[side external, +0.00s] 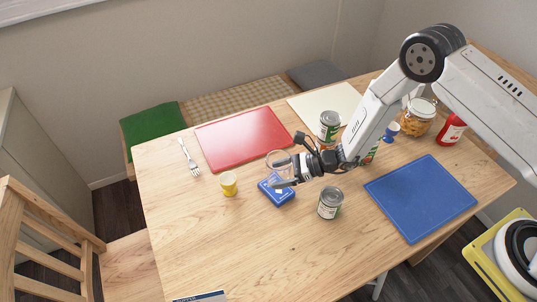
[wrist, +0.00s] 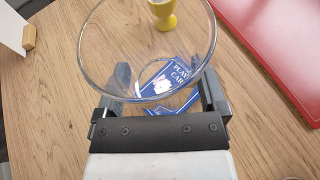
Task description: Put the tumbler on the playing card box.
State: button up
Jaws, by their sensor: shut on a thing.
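The tumbler is a clear glass (side external: 279,163) that shows between the jaws of my gripper (side external: 291,171) in the side view. In the wrist view the glass (wrist: 95,50) has its round rim toward the camera, and my gripper (wrist: 165,95) is shut on it. The playing card box (side external: 277,192) is blue and lies flat on the table. In the wrist view the box (wrist: 183,72) shows through and beneath the glass, with white lettering. The tumbler appears over the box; I cannot tell whether the two touch.
A yellow egg cup (side external: 228,184) stands left of the box and a can (side external: 330,203) stands to its right. A red board (side external: 243,138) lies behind, a blue board (side external: 420,198) at right. Another can (side external: 329,126) stands behind my gripper.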

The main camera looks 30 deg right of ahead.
aim_at(279, 180)
jog(key=shift+f, duration=0.1)
jog(key=shift+w+a+f, duration=0.1)
jog(key=shift+w+f, duration=0.1)
jog(key=shift+f, duration=1.5)
jog(key=shift+f, duration=0.2)
jog(key=o, duration=1.2)
jog(key=shift+r, duration=0.15)
